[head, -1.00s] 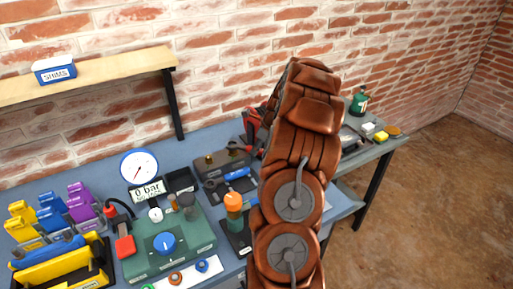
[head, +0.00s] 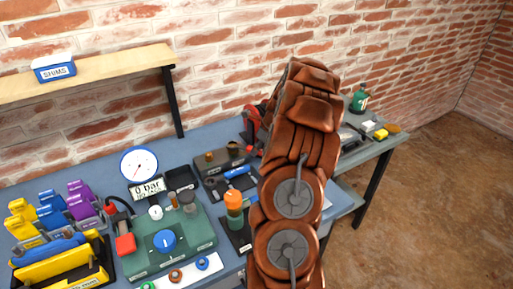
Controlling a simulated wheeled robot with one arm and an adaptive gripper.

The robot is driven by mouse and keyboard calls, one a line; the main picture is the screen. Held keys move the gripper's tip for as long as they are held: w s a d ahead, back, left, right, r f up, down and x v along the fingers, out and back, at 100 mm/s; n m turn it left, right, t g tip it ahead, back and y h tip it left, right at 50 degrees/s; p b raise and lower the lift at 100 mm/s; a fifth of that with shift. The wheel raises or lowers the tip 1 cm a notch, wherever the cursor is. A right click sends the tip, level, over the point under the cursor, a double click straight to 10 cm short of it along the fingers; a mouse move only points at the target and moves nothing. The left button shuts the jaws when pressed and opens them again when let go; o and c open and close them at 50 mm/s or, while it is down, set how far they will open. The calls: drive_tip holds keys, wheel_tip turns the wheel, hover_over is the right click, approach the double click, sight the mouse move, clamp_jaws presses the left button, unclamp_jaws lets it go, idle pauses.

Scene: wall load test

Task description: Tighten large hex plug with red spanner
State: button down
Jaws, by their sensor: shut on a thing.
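My gripper (head: 256,125) is at the far end of my arm, behind the arm links, and only a red and dark edge of it shows. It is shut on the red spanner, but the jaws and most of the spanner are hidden. A dark block (head: 222,161) with plug-like fittings on top stands just left of and below the gripper. A brassy fitting (head: 208,156) is at its left and a darker one (head: 233,148) at its right. I cannot tell which is the large hex plug, or whether the spanner touches either.
A blue-handled tool (head: 238,172) lies in front of the block. A shelf (head: 110,75) overhangs the bench. A green bottle (head: 358,100) stands far right.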

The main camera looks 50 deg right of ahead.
drive_tip(key=shift+f, duration=0.6)
idle(0.5)
drive_tip(key=shift+s+a+r+m+h+p, duration=0.15)
drive_tip(key=shift+a+m+p, duration=0.2)
drive_tip(key=shift+p, duration=0.3)
drive_tip(key=shift+a+m+h+p, duration=0.2)
drive_tip(key=shift+m+p, duration=0.15)
drive_tip(key=shift+p, duration=0.3)
drive_tip(key=shift+a, duration=0.1)
drive_tip(key=shift+a+m+p, duration=0.25)
drive_tip(key=shift+m+p, duration=0.15)
drive_tip(key=shift+p, duration=0.25)
drive_tip(key=shift+s+a+m+h+p, duration=0.1)
drive_tip(key=shift+a+m+h+p, duration=0.15)
drive_tip(key=shift+a+m+p, duration=0.65)
drive_tip(key=shift+d+n, duration=0.3)
drive_tip(key=shift+d, duration=0.1)
drive_tip(key=shift+d+n, duration=0.4)
drive_tip(key=shift+r+p, duration=1.85)
drive_tip(key=shift+r, duration=0.5)
